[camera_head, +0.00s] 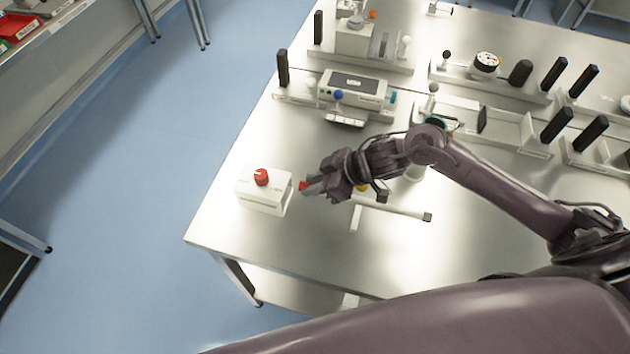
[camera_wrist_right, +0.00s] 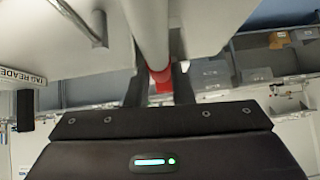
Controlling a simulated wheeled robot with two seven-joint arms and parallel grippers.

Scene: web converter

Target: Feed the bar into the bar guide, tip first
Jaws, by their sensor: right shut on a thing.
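My right gripper (camera_head: 308,187) is low over the left part of the bench, close to the right side of a white box with a red knob (camera_head: 265,190). In the right wrist view, its fingers (camera_wrist_right: 160,88) are shut on a red part at the end of a pale round bar (camera_wrist_right: 150,30). In the head view, a pale rod with a black end (camera_head: 395,208) runs right from under the gripper and looks like this bar. A short pale piece (camera_head: 354,219) stands below the rod; whether it is the bar guide I cannot tell. My left gripper is out of view.
A grey device with a dark screen (camera_head: 353,86) stands behind the gripper. Fixtures with black posts (camera_head: 555,125) fill the bench's back and right. The steel bench top (camera_head: 320,245) is clear in front, with its edge near the white box.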

